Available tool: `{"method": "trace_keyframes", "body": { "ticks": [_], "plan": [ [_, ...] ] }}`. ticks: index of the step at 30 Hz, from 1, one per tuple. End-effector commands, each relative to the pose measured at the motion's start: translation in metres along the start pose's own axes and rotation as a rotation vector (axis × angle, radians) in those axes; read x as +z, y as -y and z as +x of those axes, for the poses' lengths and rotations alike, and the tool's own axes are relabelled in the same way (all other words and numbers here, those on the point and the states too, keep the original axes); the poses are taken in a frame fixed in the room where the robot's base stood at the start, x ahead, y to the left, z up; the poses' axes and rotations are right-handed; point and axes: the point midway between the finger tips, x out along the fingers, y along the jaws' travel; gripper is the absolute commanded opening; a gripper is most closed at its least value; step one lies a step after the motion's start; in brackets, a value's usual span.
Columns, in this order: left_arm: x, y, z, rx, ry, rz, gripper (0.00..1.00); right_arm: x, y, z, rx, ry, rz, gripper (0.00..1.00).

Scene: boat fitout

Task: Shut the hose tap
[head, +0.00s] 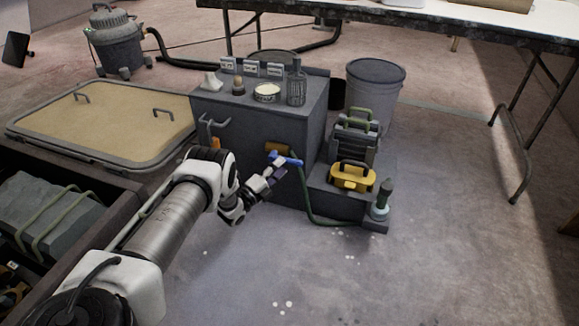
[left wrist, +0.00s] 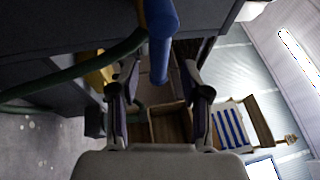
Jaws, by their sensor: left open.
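The hose tap has a brass body (head: 277,147) and a blue handle (head: 290,161). It sits on the front of a dark grey cabinet (head: 240,135). A green hose (head: 302,190) runs from it down to the floor. My left gripper (head: 274,172) is at the tap, close to the blue handle. In the left wrist view the blue handle (left wrist: 160,40) hangs from the top edge into the space between the two fingers of my open left gripper (left wrist: 160,82). I cannot tell whether a finger touches it. My right gripper is out of view.
An open crate (head: 60,205) lies at left. The floor in front (head: 400,270) is clear.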

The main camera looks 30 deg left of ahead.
Motion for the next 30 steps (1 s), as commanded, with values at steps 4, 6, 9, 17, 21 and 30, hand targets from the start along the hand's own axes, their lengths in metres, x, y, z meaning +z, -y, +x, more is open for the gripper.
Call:
{"method": "trace_keyframes", "body": {
  "ticks": [4,6,9,17,21,30],
  "plan": [
    [-0.001,-0.005,0.027,-0.003,-0.001,0.001,0.47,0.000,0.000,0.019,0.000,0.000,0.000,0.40],
    [-0.001,-0.004,0.036,-0.001,-0.001,0.000,0.47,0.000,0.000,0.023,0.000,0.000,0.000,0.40],
    [-0.001,-0.002,0.042,0.001,0.000,0.000,0.47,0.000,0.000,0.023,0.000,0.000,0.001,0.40],
    [0.000,-0.001,0.043,0.001,0.000,0.000,0.26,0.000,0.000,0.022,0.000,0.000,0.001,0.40],
    [0.000,-0.001,0.043,0.001,0.000,0.000,0.00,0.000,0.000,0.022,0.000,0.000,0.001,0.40],
    [0.000,0.000,0.043,-0.004,0.003,-0.013,0.00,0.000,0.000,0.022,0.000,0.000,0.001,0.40]
  ]
}}
